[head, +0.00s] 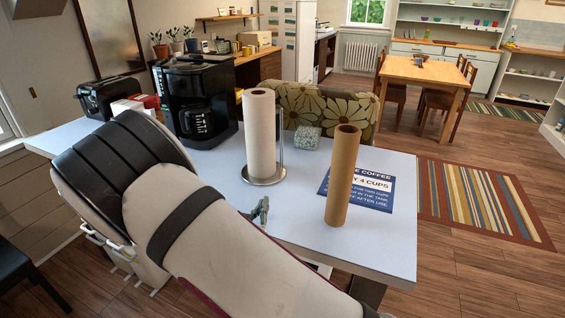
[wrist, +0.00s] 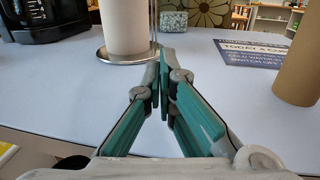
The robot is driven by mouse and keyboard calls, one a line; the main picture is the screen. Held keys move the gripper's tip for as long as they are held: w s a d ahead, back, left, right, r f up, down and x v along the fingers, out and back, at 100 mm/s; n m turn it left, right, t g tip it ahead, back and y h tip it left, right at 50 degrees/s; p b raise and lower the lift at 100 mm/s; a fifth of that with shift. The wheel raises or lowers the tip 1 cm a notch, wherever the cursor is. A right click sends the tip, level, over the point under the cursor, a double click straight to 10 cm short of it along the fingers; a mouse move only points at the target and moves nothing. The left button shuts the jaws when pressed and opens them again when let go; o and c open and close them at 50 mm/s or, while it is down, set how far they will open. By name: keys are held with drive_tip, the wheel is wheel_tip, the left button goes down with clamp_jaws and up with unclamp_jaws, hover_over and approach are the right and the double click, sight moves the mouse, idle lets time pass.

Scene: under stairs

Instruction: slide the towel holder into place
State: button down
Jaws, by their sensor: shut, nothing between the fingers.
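The towel holder (head: 266,179) has a round metal base and an upright rod, with a white paper towel roll (head: 261,134) on it. It stands upright on the light table. In the wrist view its base (wrist: 125,57) and the roll's lower part (wrist: 124,26) show at upper left. My gripper (wrist: 163,55) is shut and empty, its teal fingers together just in front and to the right of the base. I cannot tell if the tips touch the rod. In the head view the gripper (head: 261,207) is partly hidden by my arm.
A speckled block (head: 307,138) lies behind the holder. A black coffee maker (head: 196,100) and a toaster (head: 108,97) stand at left. The table's front right (head: 385,245) is clear.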

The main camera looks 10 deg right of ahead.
sight(283, 171)
drive_tip(key=x, duration=2.4)
drive_tip(key=b+x, duration=0.4)
drive_tip(key=x, duration=0.4)
drive_tip(key=shift+f+b, duration=0.15)
drive_tip(key=shift+b, duration=0.25)
drive_tip(key=shift+w+d, duration=0.25)
drive_tip(key=shift+w, duration=0.25)
drive_tip(key=shift+s, duration=0.1)
